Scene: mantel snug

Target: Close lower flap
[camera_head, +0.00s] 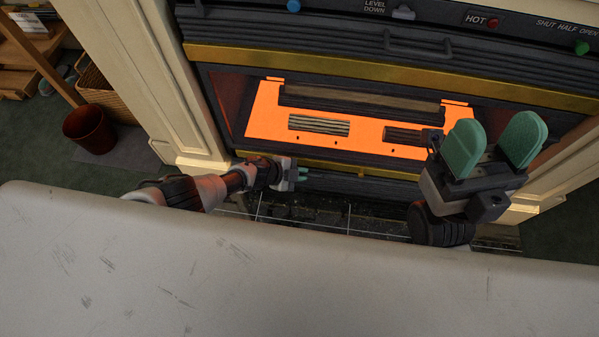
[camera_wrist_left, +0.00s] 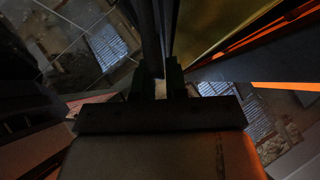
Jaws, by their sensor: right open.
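The lower flap (camera_head: 350,184) appears to be the dark panel below the gold strip, under the glowing orange opening of the stove front. It looks tilted outward; its exact angle is hard to tell. My left gripper (camera_head: 303,174) is at the left part of this panel, its fingertips close together. In the left wrist view my left gripper (camera_wrist_left: 160,85) has its fingers beside a dark bar or edge. Whether they grip it cannot be told. My right gripper (camera_head: 497,145) is open and empty, raised in front of the opening's right side.
An upper dark panel with a handle (camera_head: 418,47) and a gold edge (camera_head: 370,70) is above the opening. Controls (camera_head: 402,12) line the top. Cream pillars flank the stove. A brown bin (camera_head: 88,130) and a wicker basket (camera_head: 105,95) stand left. A pale scuffed surface (camera_head: 280,285) fills the foreground.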

